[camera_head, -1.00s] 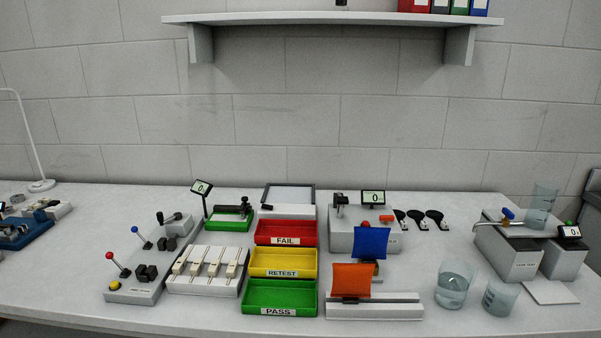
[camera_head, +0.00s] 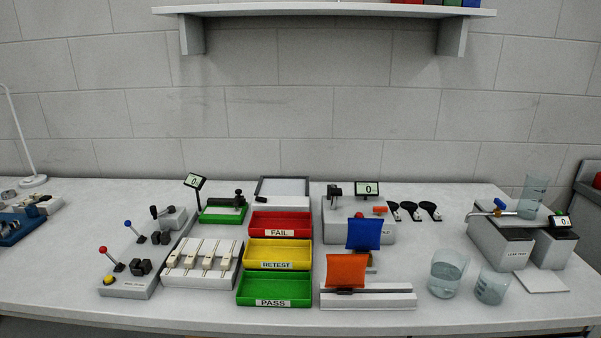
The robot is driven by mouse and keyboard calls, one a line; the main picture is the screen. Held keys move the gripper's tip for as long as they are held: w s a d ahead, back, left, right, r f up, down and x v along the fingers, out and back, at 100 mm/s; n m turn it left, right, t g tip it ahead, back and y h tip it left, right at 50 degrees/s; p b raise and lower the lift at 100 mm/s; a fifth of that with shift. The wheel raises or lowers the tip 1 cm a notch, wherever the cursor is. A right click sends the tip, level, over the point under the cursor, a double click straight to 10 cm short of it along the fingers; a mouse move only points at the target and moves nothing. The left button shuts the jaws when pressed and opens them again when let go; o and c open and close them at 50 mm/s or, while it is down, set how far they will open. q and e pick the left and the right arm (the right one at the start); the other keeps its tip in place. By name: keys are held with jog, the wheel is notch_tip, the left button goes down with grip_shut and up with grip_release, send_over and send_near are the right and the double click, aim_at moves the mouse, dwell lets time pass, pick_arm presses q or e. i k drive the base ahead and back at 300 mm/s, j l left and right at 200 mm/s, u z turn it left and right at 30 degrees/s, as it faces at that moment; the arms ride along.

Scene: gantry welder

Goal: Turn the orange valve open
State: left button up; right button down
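A small orange handle (camera_head: 380,210) sits on the right part of the top of a grey box (camera_head: 336,232) with a display, at the back of the bench right of centre. A larger orange panel (camera_head: 346,270) stands on a light grey rail block at the front. A blue panel (camera_head: 364,234) stands behind it and partly covers the grey box. Which orange part is the valve is not labelled, and how far it is turned is too small to tell. Neither of my grippers is in view.
Red, yellow and green trays (camera_head: 274,302) stand mid-bench. Left are a switch block (camera_head: 202,266) and a lever panel (camera_head: 128,288). Right are beakers (camera_head: 447,274) and a leak-test unit (camera_head: 515,252) with a blue handle (camera_head: 503,205). A shelf (camera_head: 320,13) hangs above.

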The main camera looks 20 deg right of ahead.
aim_at(379, 209)
jog(key=i+z, duration=0.1)
jog(key=z, duration=0.25)
jog(key=i+z, duration=0.1)
jog(key=z, duration=0.25)
jog(key=i+j+z, duration=0.1)
jog(key=z, duration=0.3)
jog(key=l+z, duration=0.2)
jog(key=k+j, duration=0.05)
jog(key=j, duration=0.05)
